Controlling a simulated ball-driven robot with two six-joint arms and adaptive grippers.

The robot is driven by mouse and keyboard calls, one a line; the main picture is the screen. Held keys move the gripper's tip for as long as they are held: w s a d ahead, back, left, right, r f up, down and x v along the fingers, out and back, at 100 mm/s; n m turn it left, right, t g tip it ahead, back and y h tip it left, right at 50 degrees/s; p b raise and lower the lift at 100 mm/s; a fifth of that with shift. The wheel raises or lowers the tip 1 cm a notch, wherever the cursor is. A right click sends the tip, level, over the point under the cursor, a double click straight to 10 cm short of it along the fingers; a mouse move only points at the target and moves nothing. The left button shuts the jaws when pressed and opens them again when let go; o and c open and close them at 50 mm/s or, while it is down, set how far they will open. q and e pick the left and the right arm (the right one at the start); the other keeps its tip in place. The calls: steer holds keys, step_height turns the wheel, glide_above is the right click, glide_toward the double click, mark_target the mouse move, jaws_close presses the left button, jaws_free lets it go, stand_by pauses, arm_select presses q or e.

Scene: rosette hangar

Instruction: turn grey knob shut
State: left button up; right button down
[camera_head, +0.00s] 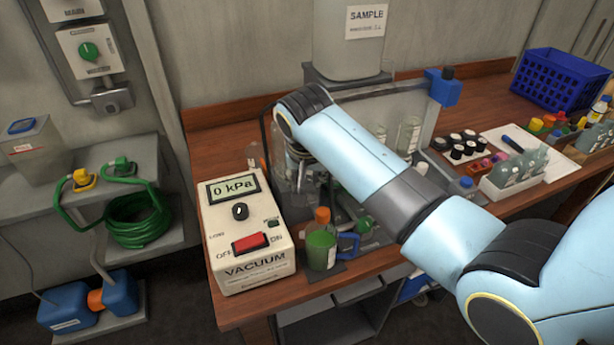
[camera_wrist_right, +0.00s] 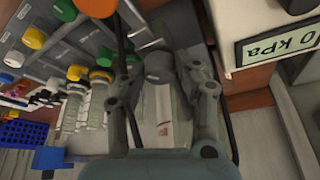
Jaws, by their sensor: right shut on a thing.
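My right arm reaches in from the right in the head view. Its gripper (camera_head: 300,178) is at the front of the clear-walled rig, just right of the vacuum box, and is partly hidden by the wrist. In the right wrist view the gripper's fingers (camera_wrist_right: 162,62) are shut around a dark grey, rounded knob (camera_wrist_right: 159,68). A pale cylinder with red print (camera_wrist_right: 165,112) shows between the fingers. The knob cannot be made out in the head view, and its turn angle is not clear. My left gripper is in neither view.
The vacuum box (camera_head: 245,265) reads 0 kPa, with a black dial (camera_head: 240,211) and red switch (camera_head: 250,243). An orange-capped green bottle (camera_head: 321,245) stands close by. Vials and a blue crate (camera_head: 560,80) are at the right. A green hose (camera_head: 138,220) lies coiled at the left.

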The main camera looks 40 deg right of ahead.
steer(key=c, duration=1)
jaws_free()
steer(key=v, duration=1.2)
steer(key=shift+w, duration=0.15)
